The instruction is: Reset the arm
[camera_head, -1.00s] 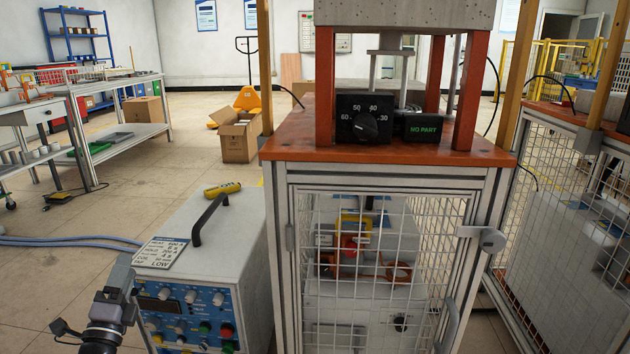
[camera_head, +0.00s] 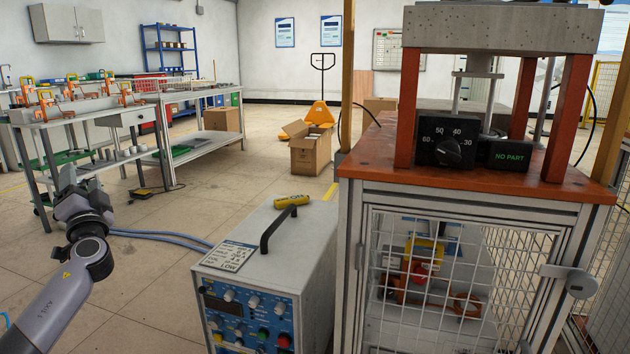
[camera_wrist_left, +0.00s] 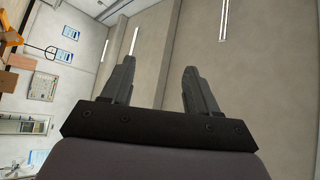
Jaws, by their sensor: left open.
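My left arm comes in from the lower left in the head view, with its left gripper (camera_head: 78,190) raised in front of the workbench, left of the heater unit. In the left wrist view the two dark fingers of the left gripper (camera_wrist_left: 158,88) stand apart with nothing between them, against the wall and ceiling. The induction heater power unit (camera_head: 285,245) is a grey box with a black handle, a blue knob panel and a label card. My right gripper is not in view.
A caged station (camera_head: 465,180) with an orange top, a dial box (camera_head: 452,145) and a "NO PART" display (camera_head: 510,155) stands at the right. A workbench (camera_head: 130,119) with parts is at the left. A cardboard box (camera_head: 309,156) sits behind. Open floor lies between.

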